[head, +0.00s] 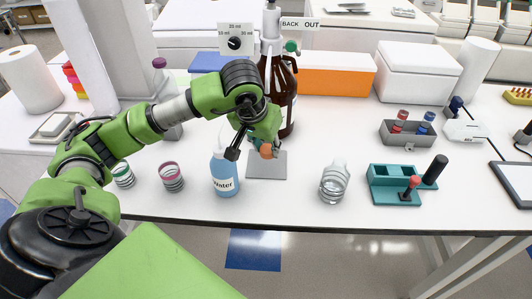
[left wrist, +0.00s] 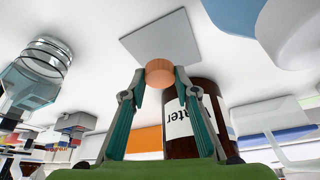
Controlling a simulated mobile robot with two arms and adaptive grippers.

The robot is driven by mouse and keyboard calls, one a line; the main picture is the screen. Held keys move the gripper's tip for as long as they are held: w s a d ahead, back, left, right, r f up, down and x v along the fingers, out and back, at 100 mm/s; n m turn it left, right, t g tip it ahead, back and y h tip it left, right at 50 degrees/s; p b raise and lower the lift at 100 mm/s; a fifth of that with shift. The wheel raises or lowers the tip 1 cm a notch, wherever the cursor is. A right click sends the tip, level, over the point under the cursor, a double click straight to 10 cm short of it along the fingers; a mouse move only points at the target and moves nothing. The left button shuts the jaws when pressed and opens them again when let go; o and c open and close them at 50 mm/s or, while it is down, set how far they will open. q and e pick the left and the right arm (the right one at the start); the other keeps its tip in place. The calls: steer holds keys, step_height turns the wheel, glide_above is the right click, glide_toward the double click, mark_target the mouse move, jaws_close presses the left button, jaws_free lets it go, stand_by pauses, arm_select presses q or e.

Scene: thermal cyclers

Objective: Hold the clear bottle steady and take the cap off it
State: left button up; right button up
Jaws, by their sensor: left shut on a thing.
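The clear bottle (head: 335,182) stands upright on the white table, right of the grey square plate (head: 266,170). It also shows at the left of the left wrist view (left wrist: 38,78). No orange cap shows on its neck, and no gripper touches it. My left gripper (head: 252,146) is shut on an orange cap (left wrist: 159,72), which sits between its fingertips. In the head view the cap shows in front of the plate's upper part; whether it touches the plate I cannot tell. My right gripper is not in view.
A teal rack (head: 385,184) and grey bin (head: 400,139) are to the right. The table's front edge is near; room between plate and clear bottle is free.

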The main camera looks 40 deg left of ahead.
mark_target(264, 149)
arm_select(q)
steer(key=shift+w+a+f, duration=0.3)
steer(key=shift+w+f, duration=0.1)
steer(key=shift+f, duration=0.15)
steer(key=f, duration=0.1)
steer(key=f+p, duration=0.1)
steer(key=f, duration=0.1)
steer(key=shift+w+a, duration=0.15)
steer(key=shift+a, duration=0.05)
steer(key=shift+f+p, duration=0.3)
steer(key=shift+f, duration=0.15)
steer(key=shift+f, duration=0.2)
steer(key=o, duration=0.8)
steer(key=shift+r, duration=0.1)
